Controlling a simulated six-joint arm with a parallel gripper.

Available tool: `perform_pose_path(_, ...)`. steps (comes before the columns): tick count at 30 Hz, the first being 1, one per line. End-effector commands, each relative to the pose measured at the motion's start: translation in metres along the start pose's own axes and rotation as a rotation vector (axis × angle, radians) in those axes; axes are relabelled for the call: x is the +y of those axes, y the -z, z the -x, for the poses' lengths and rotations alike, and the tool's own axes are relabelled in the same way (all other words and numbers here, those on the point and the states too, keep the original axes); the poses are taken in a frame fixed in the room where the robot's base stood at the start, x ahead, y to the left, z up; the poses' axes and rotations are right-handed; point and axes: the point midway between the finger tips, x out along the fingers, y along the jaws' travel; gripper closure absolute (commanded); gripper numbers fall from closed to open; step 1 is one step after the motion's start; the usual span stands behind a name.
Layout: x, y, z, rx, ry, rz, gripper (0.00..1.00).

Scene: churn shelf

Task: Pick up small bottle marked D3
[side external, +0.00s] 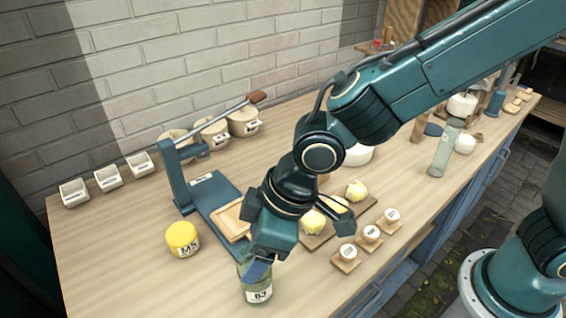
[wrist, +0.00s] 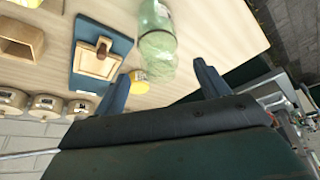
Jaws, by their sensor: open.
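A small green glass bottle (side external: 258,291) with a white label stands at the front edge of the table; the label reads like D3 or B3. My gripper (side external: 300,250) is open and empty, its fingers spread wide. In the side view one finger covers part of the bottle's top, and the other is up and to the right. In the wrist view the bottle (wrist: 157,45) lies beyond the fingertips (wrist: 162,73), roughly between them. Whether a finger touches it I cannot tell.
A yellow jar marked M5 (side external: 183,241) stands left of the bottle. A blue press (side external: 218,206) is behind it. The table's left front is clear.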

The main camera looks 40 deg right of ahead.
Motion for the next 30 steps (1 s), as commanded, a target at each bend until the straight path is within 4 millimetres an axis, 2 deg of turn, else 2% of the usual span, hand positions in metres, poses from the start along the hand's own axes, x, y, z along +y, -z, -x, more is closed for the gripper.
perform_pose_path(6,-0.001,0.0,-0.024,-0.003,0.0,0.0,0.26)
perform_pose_path(12,-0.001,0.0,-0.037,-0.001,0.0,0.0,0.26)
perform_pose_path(29,-0.001,0.0,-0.039,0.001,0.0,0.0,0.26)
perform_pose_path(30,-0.001,0.0,-0.039,0.001,0.0,0.0,0.32)
